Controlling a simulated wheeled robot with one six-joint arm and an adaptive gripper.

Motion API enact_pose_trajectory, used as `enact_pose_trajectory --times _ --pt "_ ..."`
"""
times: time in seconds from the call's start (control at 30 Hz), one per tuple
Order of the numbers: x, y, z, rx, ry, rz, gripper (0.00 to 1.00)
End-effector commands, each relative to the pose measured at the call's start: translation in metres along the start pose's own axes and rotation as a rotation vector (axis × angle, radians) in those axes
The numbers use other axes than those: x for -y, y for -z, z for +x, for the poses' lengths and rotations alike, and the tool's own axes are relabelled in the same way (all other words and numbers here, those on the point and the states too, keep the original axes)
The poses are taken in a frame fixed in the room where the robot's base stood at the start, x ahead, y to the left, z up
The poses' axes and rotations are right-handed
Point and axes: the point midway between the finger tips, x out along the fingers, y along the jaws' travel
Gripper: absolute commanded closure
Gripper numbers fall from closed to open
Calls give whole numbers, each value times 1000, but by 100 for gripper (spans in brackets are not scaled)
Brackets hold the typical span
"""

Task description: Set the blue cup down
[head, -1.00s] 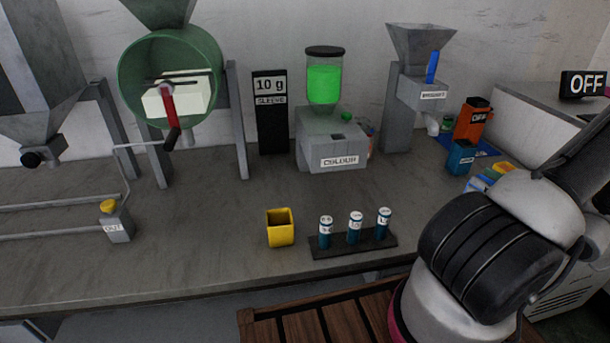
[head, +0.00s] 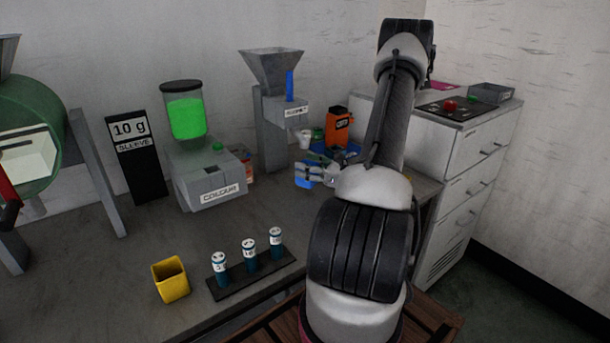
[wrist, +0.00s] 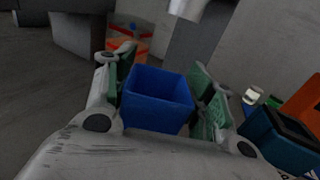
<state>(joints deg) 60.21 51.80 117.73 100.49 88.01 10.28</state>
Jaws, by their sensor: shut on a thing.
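The blue cup (wrist: 157,98) is an open square cup between the green-padded fingers of my gripper (wrist: 164,62) in the wrist view. The fingers are shut on its two sides. Its open top shows and the inside looks empty. In the head view my gripper (head: 322,174) is near the back right of the bench, with the blue cup (head: 303,181) at its left end. The arm hides part of the bench behind it. I cannot tell whether the cup's base touches the bench.
A dark blue box (wrist: 272,142) is close on the right in the wrist view. A yellow cup (head: 171,282) and a vial rack (head: 228,288) stand at the front.

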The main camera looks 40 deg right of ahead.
Motion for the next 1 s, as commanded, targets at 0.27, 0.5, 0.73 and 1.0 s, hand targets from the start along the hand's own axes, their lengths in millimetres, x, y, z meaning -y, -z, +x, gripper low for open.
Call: enact_pose_trajectory --times 0.27,0.5,0.73,1.0 --pt "0 26 11 0 1 5 67" --pt "0 35 11 1 0 0 67" --pt "0 38 10 1 0 1 40" --pt "0 38 10 1 0 1 24"
